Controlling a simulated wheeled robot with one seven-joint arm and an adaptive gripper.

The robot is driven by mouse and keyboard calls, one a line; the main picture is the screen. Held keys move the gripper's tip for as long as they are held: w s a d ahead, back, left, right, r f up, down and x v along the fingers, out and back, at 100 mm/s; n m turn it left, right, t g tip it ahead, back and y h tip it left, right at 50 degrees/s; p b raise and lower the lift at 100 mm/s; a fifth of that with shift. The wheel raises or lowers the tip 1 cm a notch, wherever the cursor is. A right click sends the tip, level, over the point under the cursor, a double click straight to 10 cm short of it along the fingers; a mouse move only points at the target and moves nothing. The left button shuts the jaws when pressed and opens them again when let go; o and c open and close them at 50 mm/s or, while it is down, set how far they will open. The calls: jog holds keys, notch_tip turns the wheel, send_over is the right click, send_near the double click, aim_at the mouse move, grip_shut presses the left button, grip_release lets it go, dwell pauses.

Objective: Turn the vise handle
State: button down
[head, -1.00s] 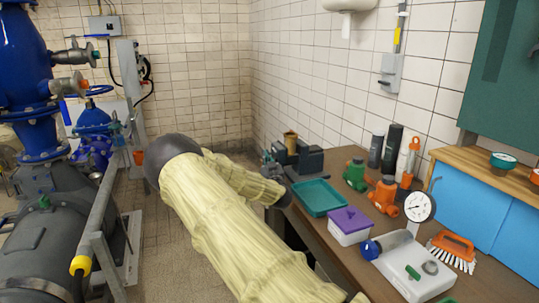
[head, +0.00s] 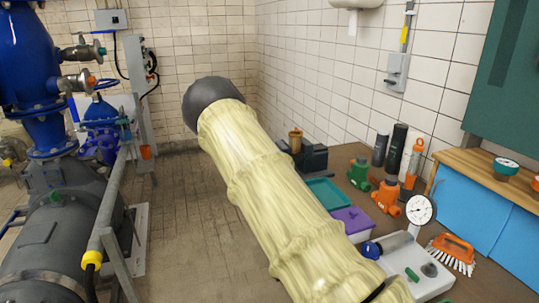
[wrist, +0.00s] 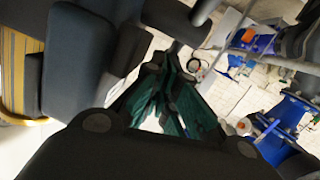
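The dark grey vise (head: 312,158) stands at the far end of the bench in the head view, with a brass-coloured piece (head: 295,141) at its top. My sleeved arm covers its left side, and the handle is hidden there. In the wrist view dark vise blocks (wrist: 85,65) fill the upper left, close to the camera. A grey rod (wrist: 204,10), perhaps the handle, shows at the top edge. My gripper (wrist: 170,58) has dark fingers with teal pads drawn together at the tips. I see nothing clearly held between them. In the head view my gripper is hidden behind my arm.
The bench holds a teal tray (head: 328,193), a purple-lidded box (head: 351,220), green (head: 359,174) and orange (head: 387,197) fittings, a gauge (head: 419,209) and a brush (head: 452,254). Blue pipework (head: 38,80) and a grey rail (head: 108,205) stand left. The floor (head: 180,220) between is clear.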

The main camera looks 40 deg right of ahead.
dwell(0.4)
jog(key=r, duration=0.1)
jog(key=s+a+r+p, duration=0.1)
jog(key=r+p, duration=0.1)
jog(key=shift+s+a+r, duration=0.15)
jog(key=shift+s+r, duration=0.05)
jog(key=shift+r, duration=0.2)
jog(key=b+v, duration=0.3)
jog(key=v, duration=0.7)
jog(key=shift+r, duration=0.2)
